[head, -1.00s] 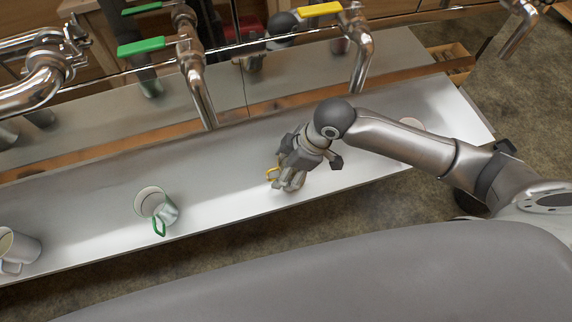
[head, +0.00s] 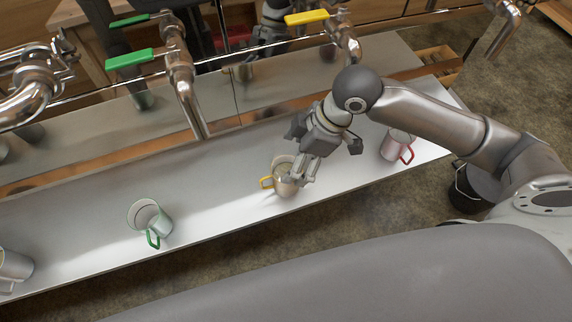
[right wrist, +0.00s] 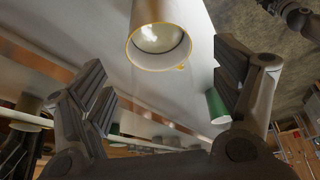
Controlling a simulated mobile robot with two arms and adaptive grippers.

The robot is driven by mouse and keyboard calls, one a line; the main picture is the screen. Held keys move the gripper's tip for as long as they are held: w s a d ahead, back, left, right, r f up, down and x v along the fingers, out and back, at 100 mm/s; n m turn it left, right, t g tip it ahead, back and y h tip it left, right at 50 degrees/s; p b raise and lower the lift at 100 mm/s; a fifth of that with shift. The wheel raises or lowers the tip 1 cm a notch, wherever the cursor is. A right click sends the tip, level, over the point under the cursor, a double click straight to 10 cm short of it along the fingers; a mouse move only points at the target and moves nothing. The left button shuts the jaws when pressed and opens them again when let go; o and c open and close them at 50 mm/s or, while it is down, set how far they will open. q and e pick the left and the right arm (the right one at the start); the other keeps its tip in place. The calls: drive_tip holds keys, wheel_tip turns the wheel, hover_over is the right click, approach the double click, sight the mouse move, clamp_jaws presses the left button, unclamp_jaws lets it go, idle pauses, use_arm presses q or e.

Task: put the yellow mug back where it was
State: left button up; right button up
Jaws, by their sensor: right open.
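The yellow mug (head: 284,187), a metal cup with a yellow handle, stands upright on the steel shelf (head: 215,205). Its handle points left in the head view. My right gripper (head: 303,168) is open just to the right of the mug and overlaps its edge in the picture. In the right wrist view the mug (right wrist: 158,42) shows its yellow-edged opening and pale contents beyond my spread fingers (right wrist: 160,85), and nothing is clamped between them. My left gripper is not in view.
A green-handled mug (head: 150,221) stands left on the shelf, a red-handled mug (head: 395,147) right, and another mug (head: 14,268) at the far left. Metal taps with green (head: 130,59) and yellow (head: 306,17) levers hang over the back. Shelf between the green and yellow mugs is clear.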

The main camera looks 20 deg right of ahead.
drive_tip(key=shift+v, duration=1.25)
drive_tip(key=shift+s, duration=0.1)
